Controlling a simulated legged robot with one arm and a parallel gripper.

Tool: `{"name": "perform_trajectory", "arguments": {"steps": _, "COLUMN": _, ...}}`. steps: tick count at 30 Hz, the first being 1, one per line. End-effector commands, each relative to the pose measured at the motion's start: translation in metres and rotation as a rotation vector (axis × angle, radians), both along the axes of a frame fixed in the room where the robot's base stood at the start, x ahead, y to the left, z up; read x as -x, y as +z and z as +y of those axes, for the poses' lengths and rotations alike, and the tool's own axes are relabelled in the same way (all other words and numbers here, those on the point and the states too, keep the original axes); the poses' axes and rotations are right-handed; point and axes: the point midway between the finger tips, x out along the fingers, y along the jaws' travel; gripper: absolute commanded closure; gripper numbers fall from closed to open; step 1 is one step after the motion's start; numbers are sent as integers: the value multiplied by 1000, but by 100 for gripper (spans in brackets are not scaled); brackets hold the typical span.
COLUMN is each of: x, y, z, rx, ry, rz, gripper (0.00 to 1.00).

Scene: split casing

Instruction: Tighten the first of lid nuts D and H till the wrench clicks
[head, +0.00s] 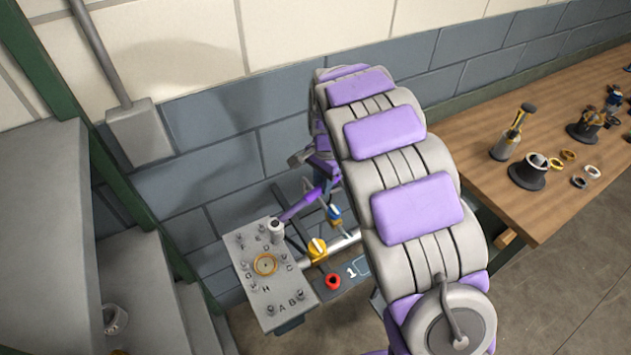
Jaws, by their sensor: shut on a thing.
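The grey casing lid (283,287) shows low in the head view, with lettered nuts around a brass ring (265,264). Letters D (266,247) and H (266,289) are readable on it. A wrench with a purple handle (300,206) slants down left, its grey head (276,228) at the lid's upper right corner, near letter D. I cannot tell whether the head is seated on a nut. My gripper (322,183) is at the handle's upper end, shut on the wrench, partly hidden behind my arm.
A wooden bench (540,205) with rings and fittings stands at right. Grey steps (150,285) are at left, a block wall behind.

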Motion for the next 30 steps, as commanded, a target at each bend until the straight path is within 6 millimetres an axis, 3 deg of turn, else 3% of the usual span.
{"name": "perform_trajectory", "arguments": {"steps": 11, "x": 0, "y": -1, "z": 14, "rx": -7, "ry": 1, "rz": -3, "gripper": 100}}
{"name": "perform_trajectory", "arguments": {"steps": 23, "x": 0, "y": 1, "z": 7, "rx": -19, "ry": 0, "rz": -4, "gripper": 100}}
{"name": "perform_trajectory", "arguments": {"steps": 30, "x": 0, "y": 0, "z": 15, "rx": -13, "ry": 0, "rz": -3, "gripper": 100}}
